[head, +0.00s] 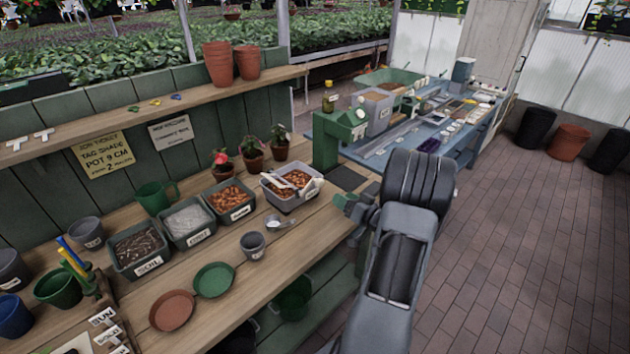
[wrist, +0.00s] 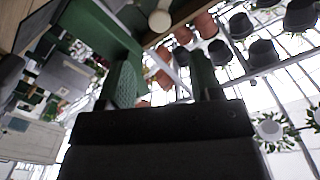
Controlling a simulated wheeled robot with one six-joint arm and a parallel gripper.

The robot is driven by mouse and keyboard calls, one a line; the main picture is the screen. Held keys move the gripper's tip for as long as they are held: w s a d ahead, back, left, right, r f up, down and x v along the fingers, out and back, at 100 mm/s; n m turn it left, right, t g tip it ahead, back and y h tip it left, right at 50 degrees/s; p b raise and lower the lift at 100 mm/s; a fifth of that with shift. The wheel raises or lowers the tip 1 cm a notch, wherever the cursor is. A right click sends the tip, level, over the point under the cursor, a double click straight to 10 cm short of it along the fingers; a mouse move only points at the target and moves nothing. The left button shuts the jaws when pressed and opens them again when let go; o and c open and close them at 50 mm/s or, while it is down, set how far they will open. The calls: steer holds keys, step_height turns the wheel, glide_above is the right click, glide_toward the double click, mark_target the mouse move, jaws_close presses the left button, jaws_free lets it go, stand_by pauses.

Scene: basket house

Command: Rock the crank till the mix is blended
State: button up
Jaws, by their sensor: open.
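A green machine (head: 328,140) stands at the back right end of the wooden bench. A small light green part shows on its right side, but I cannot tell whether it is the crank. My gripper (head: 346,204) is in front of and below the machine, above the bench's right edge. In the wrist view my gripper (wrist: 162,85) is open, with nothing between its two fingers. A large green body (wrist: 95,28) and a round cream knob-like part (wrist: 160,20) lie beyond the fingertips. A grey tub (head: 292,199) of brown mix with a light scoop sits left of my gripper.
Soil (head: 140,250), grit (head: 187,222) and another filled bin (head: 229,198) stand along the bench. A grey pot (head: 253,245) and green saucer (head: 214,279) are nearer. A cluttered blue table (head: 395,150) stands behind. The brick floor (head: 510,260) at right is clear.

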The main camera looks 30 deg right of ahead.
mark_target(321, 185)
steer(key=w+p, duration=0.1)
steer(key=w, duration=0.3)
steer(key=w+a, duration=0.1)
steer(key=w, duration=0.3)
steer(key=w+a+p, duration=0.1)
steer(key=w, duration=0.4)
steer(key=shift+a+p, duration=0.2)
steer(key=shift+p, duration=0.15)
steer(key=shift+c, duration=0.2)
steer(key=c, duration=1)
steer(key=shift+f, duration=0.1)
jaws_close()
